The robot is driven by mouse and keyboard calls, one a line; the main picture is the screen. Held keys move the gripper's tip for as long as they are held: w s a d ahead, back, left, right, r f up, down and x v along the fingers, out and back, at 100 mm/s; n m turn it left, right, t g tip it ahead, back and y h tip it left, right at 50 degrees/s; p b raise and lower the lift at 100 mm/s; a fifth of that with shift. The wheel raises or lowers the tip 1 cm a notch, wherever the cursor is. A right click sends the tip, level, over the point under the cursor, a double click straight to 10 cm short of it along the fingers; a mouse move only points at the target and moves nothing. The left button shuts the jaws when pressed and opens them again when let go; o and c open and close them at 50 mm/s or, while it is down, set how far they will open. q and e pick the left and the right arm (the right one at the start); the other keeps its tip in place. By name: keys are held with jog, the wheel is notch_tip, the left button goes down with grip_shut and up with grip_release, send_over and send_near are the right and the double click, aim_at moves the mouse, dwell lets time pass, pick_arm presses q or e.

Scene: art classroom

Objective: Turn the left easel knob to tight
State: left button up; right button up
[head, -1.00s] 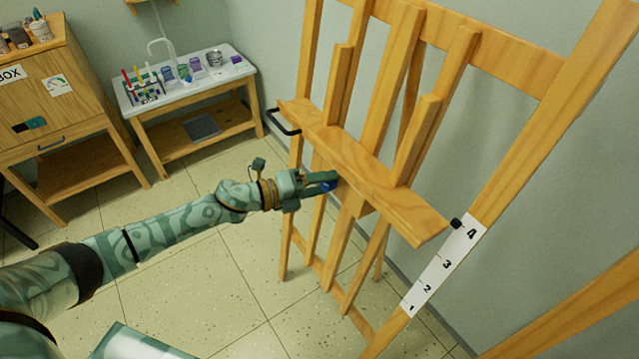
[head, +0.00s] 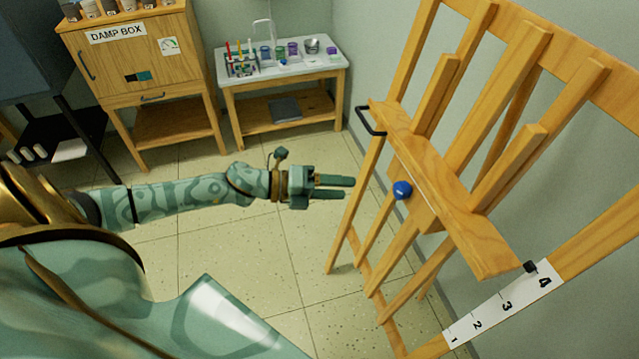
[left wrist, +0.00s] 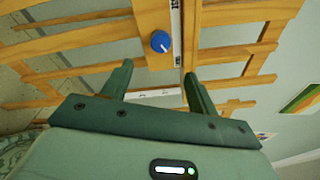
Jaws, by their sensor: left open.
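The blue round knob (head: 402,190) sits on the front of the wooden easel (head: 455,195), just below its ledge. In the left wrist view the knob (left wrist: 160,41) shows a white pointer mark and lies beyond and between the two fingertips. My left gripper (head: 352,188) is open and empty, to the left of the knob in the head view and clear of it. Its two fingers also show in the left wrist view (left wrist: 160,72). What the knob's pointer is set against cannot be read. My right gripper is in neither view.
A black handle (head: 370,122) sticks out at the ledge's left end. A numbered white scale strip (head: 505,303) runs along a wooden bar at lower right. A sink table (head: 330,62) and a damp box cabinet (head: 150,60) stand behind. The floor left of the easel is clear.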

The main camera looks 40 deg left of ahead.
pick_arm(q)
jog(key=shift+v, duration=1.85)
